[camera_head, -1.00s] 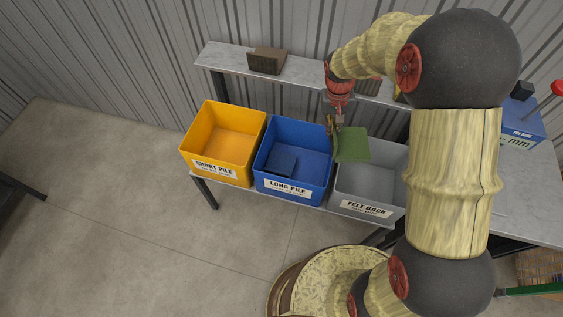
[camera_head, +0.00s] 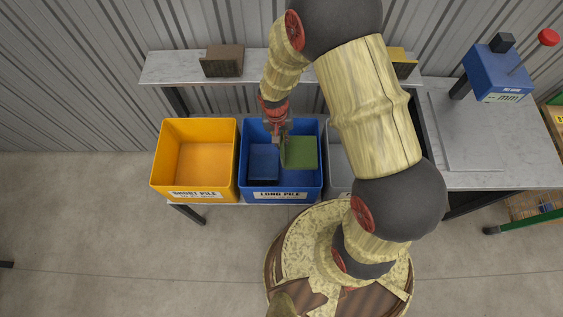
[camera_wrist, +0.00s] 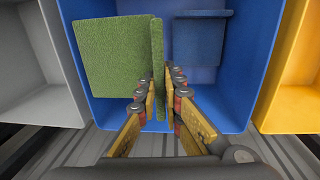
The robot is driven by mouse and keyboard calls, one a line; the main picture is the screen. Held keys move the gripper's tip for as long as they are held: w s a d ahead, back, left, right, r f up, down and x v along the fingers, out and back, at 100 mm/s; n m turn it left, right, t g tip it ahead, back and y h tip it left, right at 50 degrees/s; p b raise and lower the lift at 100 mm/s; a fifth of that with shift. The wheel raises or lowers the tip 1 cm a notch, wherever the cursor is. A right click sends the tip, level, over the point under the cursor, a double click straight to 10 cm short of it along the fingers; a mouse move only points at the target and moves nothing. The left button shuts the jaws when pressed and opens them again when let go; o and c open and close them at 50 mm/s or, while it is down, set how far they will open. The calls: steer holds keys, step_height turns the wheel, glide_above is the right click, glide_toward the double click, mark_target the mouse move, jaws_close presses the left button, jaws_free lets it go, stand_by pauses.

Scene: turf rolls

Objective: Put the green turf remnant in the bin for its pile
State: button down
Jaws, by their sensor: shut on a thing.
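My gripper (camera_head: 283,152) is shut on the green turf remnant (camera_head: 302,153), at or just above the mouth of the blue bin (camera_head: 246,187) labelled LONG PILE. In the wrist view the green remnant (camera_wrist: 106,57) has a flat face and an upright part between the fingertips (camera_wrist: 158,90). A blue piece (camera_head: 264,162) lies in the blue bin, left of the remnant in the head view. The yellow bin (camera_head: 165,160) labelled SHORT PILE stands to the left. The grey bin (camera_head: 338,179) stands to the right, mostly hidden by my arm.
A shelf (camera_head: 160,68) behind the bins holds a brown block (camera_head: 222,61) and a yellowish one (camera_head: 403,62). A blue pile gauge (camera_head: 490,75) with a red knob stands on the right-hand table (camera_head: 505,150). The floor at left is clear.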

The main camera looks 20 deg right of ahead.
step_height(320, 180, down, 18)
steer(key=b, duration=0.5)
steer(key=c, duration=2.4)
jaws_free()
steer(key=shift+f, duration=0.1)
steer(key=o, duration=0.5)
